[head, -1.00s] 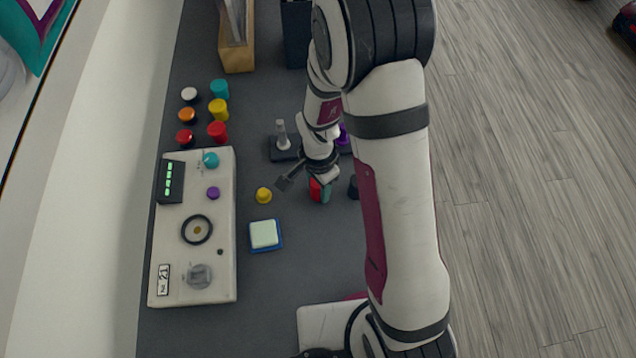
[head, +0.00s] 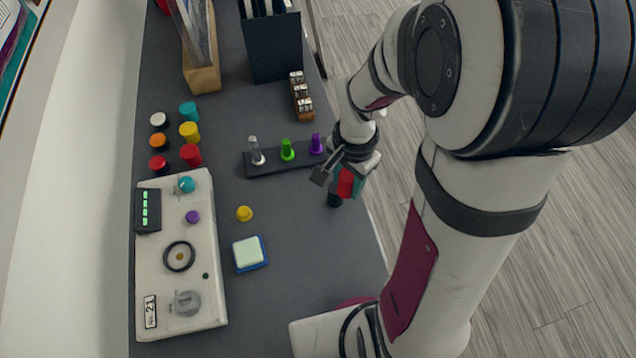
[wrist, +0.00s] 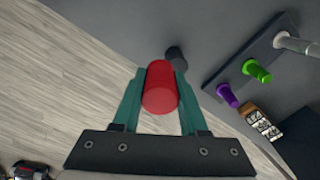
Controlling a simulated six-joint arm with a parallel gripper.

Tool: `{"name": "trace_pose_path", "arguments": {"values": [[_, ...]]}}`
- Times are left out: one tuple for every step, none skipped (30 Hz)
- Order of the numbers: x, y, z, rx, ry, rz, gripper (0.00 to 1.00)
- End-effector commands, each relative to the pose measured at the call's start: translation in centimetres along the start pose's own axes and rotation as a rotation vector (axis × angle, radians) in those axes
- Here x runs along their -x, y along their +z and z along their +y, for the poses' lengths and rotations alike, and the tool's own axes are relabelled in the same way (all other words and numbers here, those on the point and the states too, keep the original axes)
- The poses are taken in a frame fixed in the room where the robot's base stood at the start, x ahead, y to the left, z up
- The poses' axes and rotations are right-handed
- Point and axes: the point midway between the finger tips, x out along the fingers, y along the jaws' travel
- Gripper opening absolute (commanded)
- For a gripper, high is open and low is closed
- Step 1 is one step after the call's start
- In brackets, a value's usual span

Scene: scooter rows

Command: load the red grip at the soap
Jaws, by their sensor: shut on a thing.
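My gripper (wrist: 160,100) is shut on a red cylinder, the red grip (wrist: 160,88), with its teal fingers on either side. In the head view the red grip (head: 346,182) is near the table's right edge, partly hidden by my gripper (head: 345,178). The soap appears to be the pale green block on a blue base (head: 249,252), to the left and nearer. A dark round piece (wrist: 176,56) lies just beyond the red grip in the wrist view; whether they touch cannot be told.
A dark rack (head: 273,164) holds clear, green and purple pegs. A white panel box (head: 207,290) stands at the left, with several coloured cylinders (head: 189,132) behind it. A yellow knob (head: 244,214) stands behind the soap. The table right of the soap is clear.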

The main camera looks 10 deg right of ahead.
Motion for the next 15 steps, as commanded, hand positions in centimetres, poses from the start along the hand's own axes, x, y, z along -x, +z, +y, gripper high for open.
{"name": "trace_pose_path", "arguments": {"values": [[0.4,-0.5,0.5,-0.003,-0.001,0.001,0.0],[0.6,-0.6,0.7,-0.002,0.0,0.0,0.0],[0.7,-0.7,0.8,0.001,0.005,-0.002,0.0],[0.8,-0.5,0.7,0.003,0.013,-0.008,0.0],[0.8,-0.2,0.4,0.005,0.024,-0.014,0.0],[0.7,0.4,-0.2,0.008,0.046,-0.027,0.0],[0.7,1.1,-0.8,0.009,0.066,-0.039,0.0],[0.6,1.9,-1.6,0.01,0.091,-0.054,0.0],[0.4,3.2,-2.6,0.011,0.128,-0.076,0.0],[0.3,4.3,-3.3,0.01,0.16,-0.095,0.0],[0.2,5.6,-4.1,0.009,0.191,-0.113,0.0],[0.0,7.3,-5.0,0.007,0.234,-0.139,0.0],[-0.1,8.6,-5.7,0.006,0.266,-0.158,0.0],[-0.1,10.1,-6.2,0.004,0.3,-0.179,0.0],[-0.2,12.0,-6.9,0.003,0.342,-0.205,0.0]]}}
